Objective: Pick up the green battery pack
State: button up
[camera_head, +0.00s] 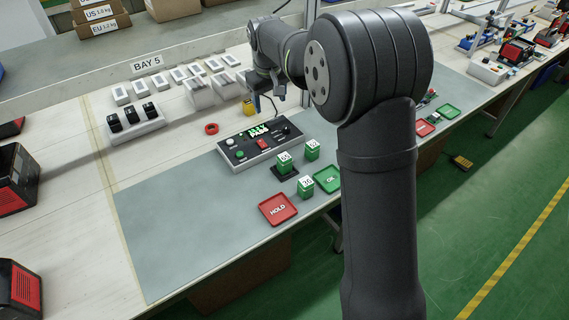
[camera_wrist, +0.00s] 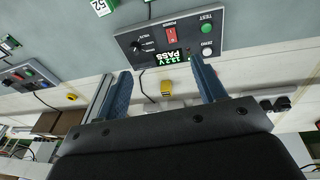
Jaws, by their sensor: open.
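Three green battery packs with white labelled tops stand on the grey mat in the head view. One (camera_head: 284,163) is at the black pad in front of the tester, one (camera_head: 312,150) is to its right, and one (camera_head: 305,188) is nearer the front, between the trays. The labels are too small to read surely. Part of a green pack marked "52" (camera_wrist: 103,7) shows at the wrist view's top edge. My gripper (camera_wrist: 163,88) is open and empty, its blue fingers apart. In the head view it is above the bench behind the tester, partly hidden by my arm.
The tester (camera_head: 260,144) has a lit green display, reading "PASS" in the wrist view (camera_wrist: 168,57). A red HOLD tray (camera_head: 278,209) and a green OK tray (camera_head: 327,179) lie in front. The mat's left is clear.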

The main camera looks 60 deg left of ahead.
jog(key=g+h, duration=0.1)
jog(key=h, duration=0.1)
send_near(285, 156)
notch_tip(285, 156, down, 7)
jog(key=shift+d+r, duration=0.1)
jog(key=shift+r, duration=0.1)
jog(key=shift+f, duration=2.85)
jog(key=c, duration=1.2)
jog(key=shift+r, duration=0.15)
